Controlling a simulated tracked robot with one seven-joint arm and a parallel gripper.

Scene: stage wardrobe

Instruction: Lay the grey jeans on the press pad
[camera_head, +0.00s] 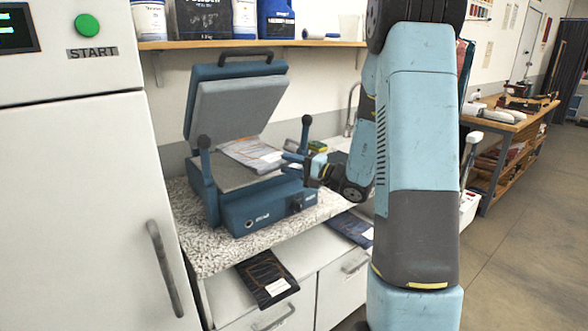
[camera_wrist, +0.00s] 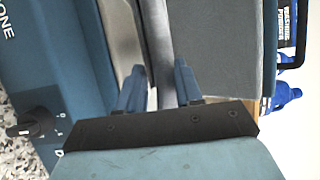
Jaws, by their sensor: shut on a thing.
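The grey jeans (camera_head: 252,155) are a folded, flat bundle with brown stitching. They are over the grey press pad (camera_head: 228,176) of the open blue press. I cannot tell whether their underside touches the pad. My gripper (camera_head: 290,157) comes in from the right and is shut on their near right edge. In the wrist view my gripper (camera_wrist: 161,88) has its two blue fingers on either side of the thin grey edge of the jeans (camera_wrist: 158,45).
The press's raised lid (camera_head: 232,105) stands behind the pad, and upright handles flank the press. A shelf (camera_head: 230,44) with bottles hangs above. A white cabinet (camera_head: 80,200) stands at left.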

